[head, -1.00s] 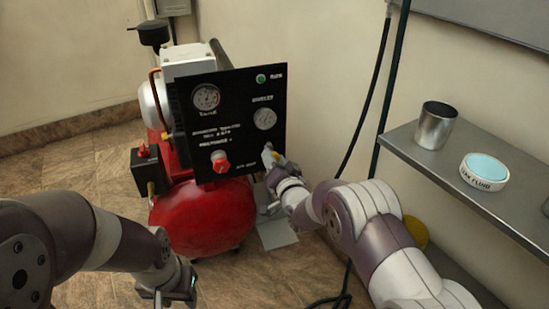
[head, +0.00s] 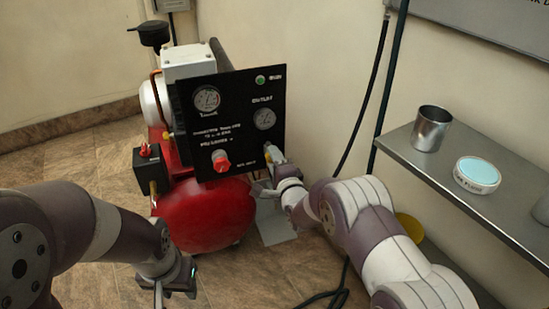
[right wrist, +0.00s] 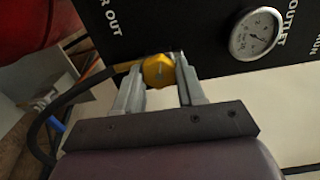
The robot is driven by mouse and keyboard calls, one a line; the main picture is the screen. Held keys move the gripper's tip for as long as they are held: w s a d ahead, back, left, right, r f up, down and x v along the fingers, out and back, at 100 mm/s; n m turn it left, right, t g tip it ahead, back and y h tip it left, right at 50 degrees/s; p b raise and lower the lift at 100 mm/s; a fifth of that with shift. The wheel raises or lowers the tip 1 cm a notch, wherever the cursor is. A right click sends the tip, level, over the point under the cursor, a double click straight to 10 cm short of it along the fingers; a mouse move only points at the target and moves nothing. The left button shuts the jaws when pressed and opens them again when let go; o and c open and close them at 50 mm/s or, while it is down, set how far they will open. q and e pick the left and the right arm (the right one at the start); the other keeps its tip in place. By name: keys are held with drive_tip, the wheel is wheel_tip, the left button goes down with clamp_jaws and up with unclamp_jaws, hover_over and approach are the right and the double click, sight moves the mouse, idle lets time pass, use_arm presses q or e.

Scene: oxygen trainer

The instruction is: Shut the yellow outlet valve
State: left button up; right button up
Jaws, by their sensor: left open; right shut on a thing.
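The yellow outlet valve (right wrist: 158,71) is at the edge of the black panel (right wrist: 190,30), below the outlet gauge, in the right wrist view. My right gripper (right wrist: 156,82) has its two fingers on either side of the yellow valve and is shut on it. In the head view my right gripper (head: 273,165) is at the panel's lower right corner and mostly hides the valve. My left gripper (head: 172,289) is open and empty at the bottom, low and in front of the red tank, away from the panel.
The red compressor tank (head: 205,215) stands on the tiled floor behind the panel. A red knob (head: 220,160) is on the panel. A metal shelf (head: 440,172) at right holds a metal cup (head: 432,130) and a round white tin (head: 477,176). A dark hose hangs by the wall.

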drive_tip(key=shift+s+a+f+m+p, duration=0.15)
drive_tip(key=shift+m+p, duration=0.5)
drive_tip(key=shift+m, duration=2.95)
drive_tip(key=shift+w+d+f+m+p, duration=0.1)
drive_tip(key=shift+m+p, duration=0.5)
drive_tip(key=shift+m, duration=3)
drive_tip(key=o, duration=1.1)
drive_tip(key=shift+c, duration=0.2)
drive_tip(key=p+v, duration=0.4)
drive_tip(key=v, duration=0.8)
drive_tip(key=shift+s+p, duration=0.3)
drive_tip(key=shift+s, duration=0.1)
